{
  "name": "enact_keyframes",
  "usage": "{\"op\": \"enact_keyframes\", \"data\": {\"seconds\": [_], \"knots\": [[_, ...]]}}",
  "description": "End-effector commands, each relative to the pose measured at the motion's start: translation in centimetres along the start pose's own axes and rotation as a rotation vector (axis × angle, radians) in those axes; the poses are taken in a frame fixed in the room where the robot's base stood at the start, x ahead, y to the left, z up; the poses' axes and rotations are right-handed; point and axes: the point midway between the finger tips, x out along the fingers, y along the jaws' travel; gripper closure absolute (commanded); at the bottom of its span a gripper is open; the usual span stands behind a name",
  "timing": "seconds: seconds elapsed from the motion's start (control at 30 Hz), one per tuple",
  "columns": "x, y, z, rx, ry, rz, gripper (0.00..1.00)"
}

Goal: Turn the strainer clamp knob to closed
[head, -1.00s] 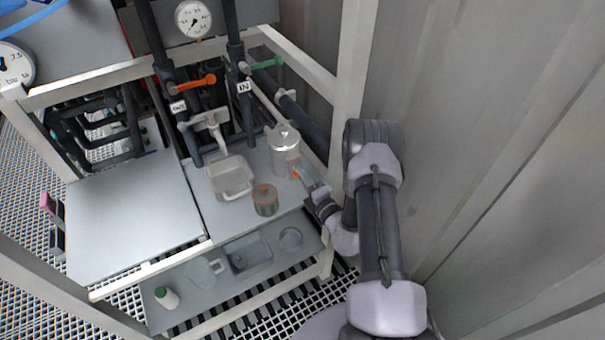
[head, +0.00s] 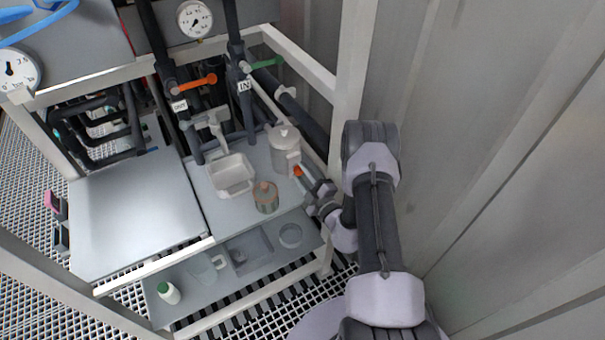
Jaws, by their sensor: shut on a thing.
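The strainer housing (head: 284,140) is a pale grey, lidded cylinder standing at the back right of the grey bench top. A small orange knob (head: 297,171), which I take for the clamp knob, shows low on its right front side. My gripper (head: 302,174) reaches in from the right and is shut on this knob. The fingertips are small in the view and partly hide the knob. How far the knob is turned cannot be told.
A pale square tub (head: 231,174) and a round jar-like part (head: 265,197) stand left of my gripper. The lower shelf holds a clear jug (head: 207,267), a grey tray (head: 249,251) and a green-capped bottle (head: 168,292). Pipes with an orange handle (head: 197,82) and green handle (head: 267,62) rise behind.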

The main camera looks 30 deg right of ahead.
Motion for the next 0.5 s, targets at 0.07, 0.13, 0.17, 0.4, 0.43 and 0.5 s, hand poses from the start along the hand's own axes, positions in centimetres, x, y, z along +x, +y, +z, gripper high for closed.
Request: {"op": "enact_keyframes", "data": {"seconds": [0.07, 0.13, 0.17, 0.4, 0.43, 0.5], "knots": [[-0.01, -0.01, 0.01, 0.015, -0.001, 0.000, 1.00], [-0.01, -0.02, 0.01, 0.025, -0.001, 0.000, 1.00], [-0.01, -0.02, 0.01, 0.029, -0.001, 0.000, 1.00], [-0.01, -0.03, 0.02, 0.037, 0.000, 0.000, 1.00], [-0.01, -0.03, 0.01, 0.037, 0.000, 0.000, 1.00], [-0.01, -0.03, 0.01, 0.037, 0.000, 0.000, 1.00]]}}
